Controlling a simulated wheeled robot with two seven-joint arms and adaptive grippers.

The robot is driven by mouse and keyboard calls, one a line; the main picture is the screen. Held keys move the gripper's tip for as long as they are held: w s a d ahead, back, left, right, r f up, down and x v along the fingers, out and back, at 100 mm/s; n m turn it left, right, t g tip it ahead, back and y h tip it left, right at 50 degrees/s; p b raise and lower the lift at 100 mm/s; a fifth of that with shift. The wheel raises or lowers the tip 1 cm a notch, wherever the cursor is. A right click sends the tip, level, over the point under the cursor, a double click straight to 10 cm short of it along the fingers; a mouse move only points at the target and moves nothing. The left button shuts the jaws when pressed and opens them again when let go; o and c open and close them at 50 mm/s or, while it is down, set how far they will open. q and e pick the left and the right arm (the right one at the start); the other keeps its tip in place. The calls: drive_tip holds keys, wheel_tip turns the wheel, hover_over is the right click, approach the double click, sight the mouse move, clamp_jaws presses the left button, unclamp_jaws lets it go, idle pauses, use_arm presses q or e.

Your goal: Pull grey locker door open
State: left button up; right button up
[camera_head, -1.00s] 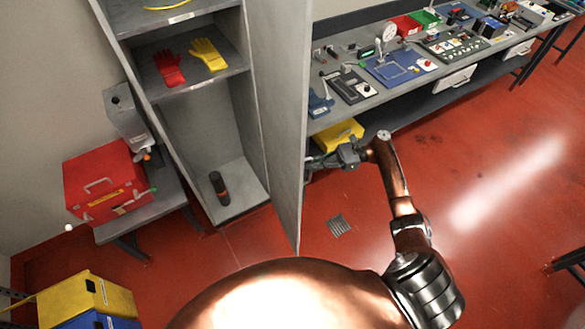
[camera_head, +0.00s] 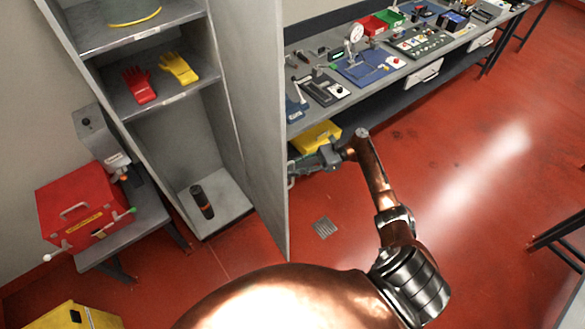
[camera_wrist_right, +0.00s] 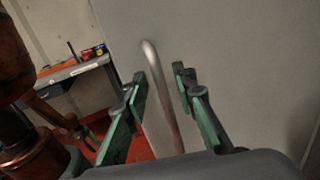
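The grey locker (camera_head: 222,135) stands at the left of the head view with its front open. Its grey door (camera_head: 258,130) stands out from the locker's right side, so the shelves show. My right gripper (camera_head: 292,168) is at the door's outer face, partly hidden by its edge. In the right wrist view my right gripper (camera_wrist_right: 160,78) is open, with one green-padded finger on each side of the metal bar handle (camera_wrist_right: 161,85) on the door (camera_wrist_right: 245,60). Whether the fingers touch the handle cannot be told. My left gripper is not in view.
Gloves (camera_head: 139,85) and a dark cylinder (camera_head: 202,202) are inside the locker. A red case (camera_head: 75,205) sits on a low bench at left. A long workbench (camera_head: 325,108) with several devices runs behind the door. Red floor (camera_head: 450,200) at right is mostly clear.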

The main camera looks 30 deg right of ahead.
drive_tip(key=v, duration=1.2)
idle(0.4)
